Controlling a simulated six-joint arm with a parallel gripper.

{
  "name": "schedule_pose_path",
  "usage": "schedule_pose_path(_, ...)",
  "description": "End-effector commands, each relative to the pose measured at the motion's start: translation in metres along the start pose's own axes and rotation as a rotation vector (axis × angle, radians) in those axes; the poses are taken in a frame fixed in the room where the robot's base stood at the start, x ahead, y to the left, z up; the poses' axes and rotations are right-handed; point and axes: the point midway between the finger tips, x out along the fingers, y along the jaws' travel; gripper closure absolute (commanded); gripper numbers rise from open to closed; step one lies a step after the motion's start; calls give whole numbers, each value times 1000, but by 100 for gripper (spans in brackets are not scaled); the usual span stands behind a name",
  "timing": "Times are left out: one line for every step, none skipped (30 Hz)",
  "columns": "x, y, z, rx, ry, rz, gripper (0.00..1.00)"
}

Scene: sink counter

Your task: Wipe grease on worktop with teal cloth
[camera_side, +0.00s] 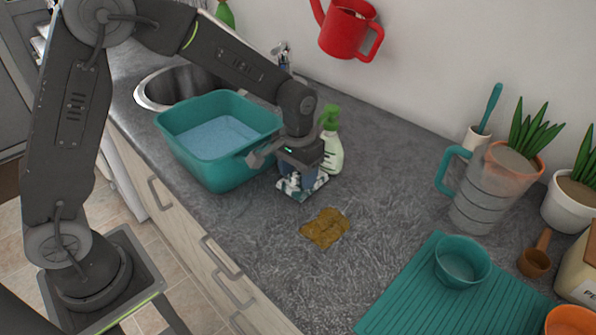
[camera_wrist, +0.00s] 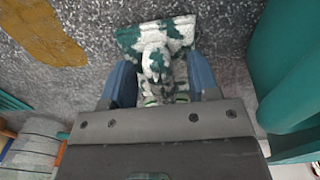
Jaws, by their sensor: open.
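A crumpled teal and white cloth (camera_side: 302,184) lies on the grey worktop, just right of the teal basin. My gripper (camera_side: 298,178) points down over it. In the wrist view the cloth (camera_wrist: 157,42) bunches up between the two blue fingers of my gripper (camera_wrist: 160,84). The fingers are apart, with the bunched part between them; I cannot tell whether they touch it. A brown-orange grease patch (camera_side: 325,228) lies on the worktop in front and to the right of the cloth. The grease (camera_wrist: 45,35) also shows at upper left in the wrist view.
The teal basin (camera_side: 190,165) of water stands close left of my gripper. A green and white spray bottle (camera_side: 333,150) stands right behind it. A measuring jug (camera_side: 480,195) and a teal ribbed mat (camera_side: 400,300) with a bowl (camera_side: 462,262) are on the right. The worktop around the grease is clear.

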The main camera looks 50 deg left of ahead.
Motion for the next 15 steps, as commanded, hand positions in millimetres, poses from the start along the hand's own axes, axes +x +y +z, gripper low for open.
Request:
schedule_pose_path(0,0,0,0,0,0,45)
schedule_pose_path(0,0,0,0,0,0,45)
schedule_pose_path(0,0,0,0,0,0,45)
schedule_pose_path(0,0,0,0,0,0,47)
schedule_pose_path(0,0,0,0,0,0,49)
schedule_pose_path(0,0,0,0,0,0,53)
schedule_pose_path(0,0,0,0,0,0,56)
schedule_pose_path(0,0,0,0,0,0,59)
schedule_pose_path(0,0,0,0,-1,0,63)
schedule_pose_path(0,0,0,0,0,0,66)
schedule_pose_path(0,0,0,0,0,0,69)
schedule_pose_path(0,0,0,0,0,0,72)
schedule_pose_path(0,0,0,0,0,0,75)
schedule_pose_path(0,0,0,0,0,0,78)
schedule_pose_path(0,0,0,0,0,0,82)
